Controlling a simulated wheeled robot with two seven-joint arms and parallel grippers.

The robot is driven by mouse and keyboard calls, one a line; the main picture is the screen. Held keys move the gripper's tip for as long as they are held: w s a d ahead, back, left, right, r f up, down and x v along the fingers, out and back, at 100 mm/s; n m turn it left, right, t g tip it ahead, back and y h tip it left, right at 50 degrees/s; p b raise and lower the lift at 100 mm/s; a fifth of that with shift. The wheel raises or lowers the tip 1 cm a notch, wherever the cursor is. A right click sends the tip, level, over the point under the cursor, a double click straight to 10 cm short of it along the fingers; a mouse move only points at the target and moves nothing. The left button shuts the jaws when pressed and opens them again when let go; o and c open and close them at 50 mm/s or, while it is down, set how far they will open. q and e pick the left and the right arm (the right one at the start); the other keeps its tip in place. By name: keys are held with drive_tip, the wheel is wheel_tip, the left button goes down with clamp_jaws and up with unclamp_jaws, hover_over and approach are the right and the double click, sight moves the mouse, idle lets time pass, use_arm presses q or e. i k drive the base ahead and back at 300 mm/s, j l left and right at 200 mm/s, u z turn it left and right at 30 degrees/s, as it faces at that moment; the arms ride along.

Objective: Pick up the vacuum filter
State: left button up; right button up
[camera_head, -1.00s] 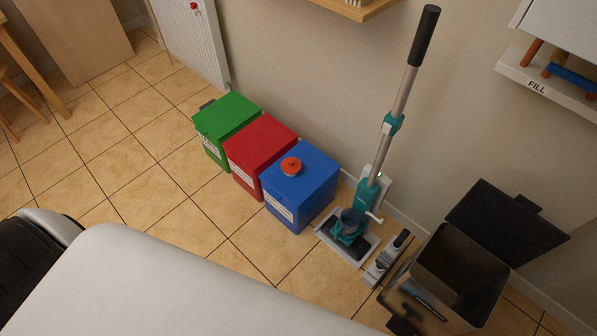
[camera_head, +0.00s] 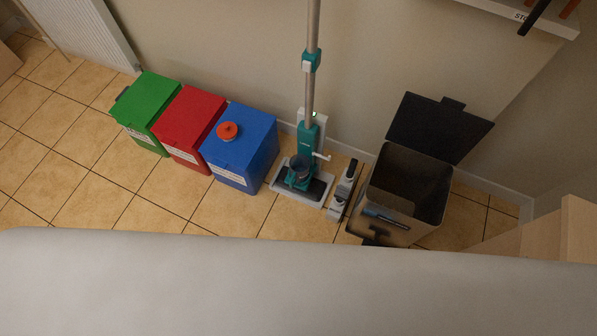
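A small round orange-red piece (camera_head: 227,130), which looks like the vacuum filter, rests on top of the blue bin (camera_head: 240,152). The teal and grey upright vacuum (camera_head: 308,148) stands against the wall to the right of the blue bin, with a clear cup low on its body and its head on a grey base. Neither of my grippers is in view.
A red bin (camera_head: 188,126) and a green bin (camera_head: 147,107) stand left of the blue one. Grey vacuum attachments (camera_head: 344,188) stand right of the vacuum. An open dark trash bin (camera_head: 406,185) is further right. Tiled floor before the bins is clear.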

sight(226, 132)
drive_tip(key=i+j+z, duration=0.1)
drive_tip(key=j, duration=0.25)
drive_tip(key=i+j+z, duration=0.1)
drive_tip(key=i+j, duration=0.2)
drive_tip(key=i+j+z, duration=0.1)
drive_tip(key=j, duration=0.35)
drive_tip(key=i, duration=0.1)
